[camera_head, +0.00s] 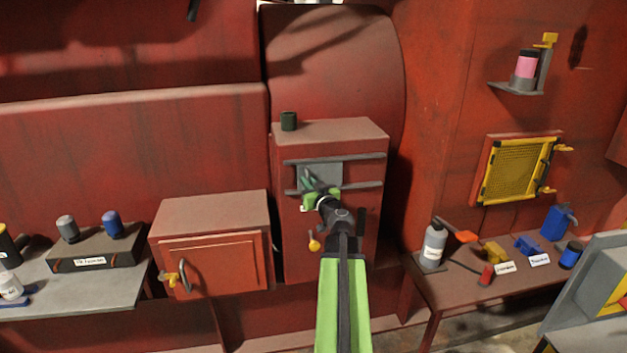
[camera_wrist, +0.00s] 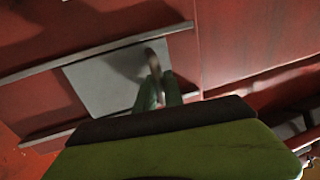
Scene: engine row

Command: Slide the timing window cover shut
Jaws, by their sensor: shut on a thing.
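The timing window cover (camera_head: 328,170) is a grey plate between two horizontal grey rails on the front of a red box. In the wrist view the cover (camera_wrist: 105,82) has a curved metal handle (camera_wrist: 153,62) near its right edge. My gripper (camera_head: 308,186) is in front of the cover's left part in the head view. In the wrist view its green fingertips (camera_wrist: 158,92) are closed around the lower part of the handle. My arm and gripper hide part of the lower rail and cover. I cannot make out a window opening behind the plate.
A dark green cup (camera_head: 289,121) stands on top of the red box (camera_head: 350,131). A small yellow knob (camera_head: 314,242) hangs below the rails. A red cabinet (camera_head: 212,215) stands to the left. A bench with bottles and tools (camera_head: 432,287) is at the right.

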